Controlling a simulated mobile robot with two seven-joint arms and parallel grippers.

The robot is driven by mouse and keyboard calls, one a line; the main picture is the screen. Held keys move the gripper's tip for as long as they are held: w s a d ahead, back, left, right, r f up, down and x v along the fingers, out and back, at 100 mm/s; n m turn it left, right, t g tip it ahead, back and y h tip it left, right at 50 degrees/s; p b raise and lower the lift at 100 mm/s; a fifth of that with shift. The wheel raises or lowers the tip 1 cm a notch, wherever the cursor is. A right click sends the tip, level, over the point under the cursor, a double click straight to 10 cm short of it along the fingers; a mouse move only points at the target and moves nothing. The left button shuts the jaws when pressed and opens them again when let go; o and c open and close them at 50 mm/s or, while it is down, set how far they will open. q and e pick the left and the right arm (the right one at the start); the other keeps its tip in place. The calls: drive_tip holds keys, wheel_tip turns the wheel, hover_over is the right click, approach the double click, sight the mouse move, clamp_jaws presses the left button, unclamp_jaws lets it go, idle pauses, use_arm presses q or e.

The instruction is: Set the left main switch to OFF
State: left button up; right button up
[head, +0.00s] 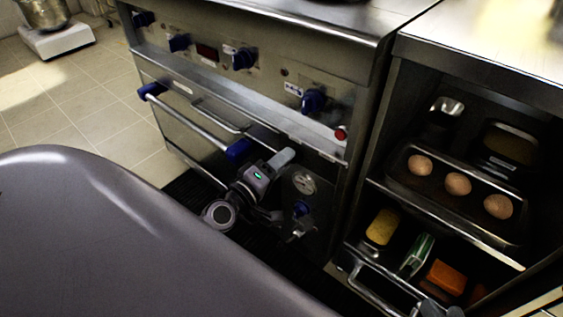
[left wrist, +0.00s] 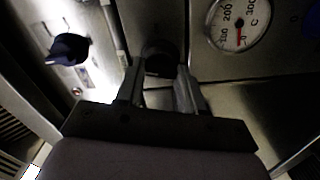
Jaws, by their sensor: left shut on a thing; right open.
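My left gripper (head: 284,157) is at the front of the steel stove, just above a round temperature dial (head: 304,183). In the left wrist view its two fingers (left wrist: 161,92) are shut on a dark round knob (left wrist: 160,58). In the head view the gripper hides that knob. No label or OFF mark on it is readable, so I cannot tell its setting or confirm that it is the left main switch. A blue knob (head: 301,208) sits below the dial. My right gripper (head: 441,309) is open and partly cut off at the bottom edge.
Several blue knobs line the panel above, the nearest one (head: 313,101) beside a red lamp (head: 340,132). The oven door handle (head: 195,122) sticks out left of my gripper. An open shelf at right holds a tray (head: 460,208) of eggs.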

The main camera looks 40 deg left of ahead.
use_arm(q)
drive_tip(key=shift+f+n, duration=0.1)
drive_tip(key=shift+n, duration=1.5)
use_arm(e)
drive_tip(key=shift+a+r, duration=0.1)
drive_tip(key=shift+a, duration=0.15)
use_arm(q)
drive_tip(key=shift+n, duration=0.3)
use_arm(e)
drive_tip(key=shift+w, duration=0.1)
use_arm(q)
drive_tip(key=o, duration=1)
drive_tip(key=s, duration=0.7)
drive_tip(key=shift+a+b, duration=0.25)
drive_tip(key=shift+b, duration=0.1)
use_arm(e)
drive_tip(key=shift+w+a+r+y, duration=0.1)
drive_tip(key=shift+y, duration=0.2)
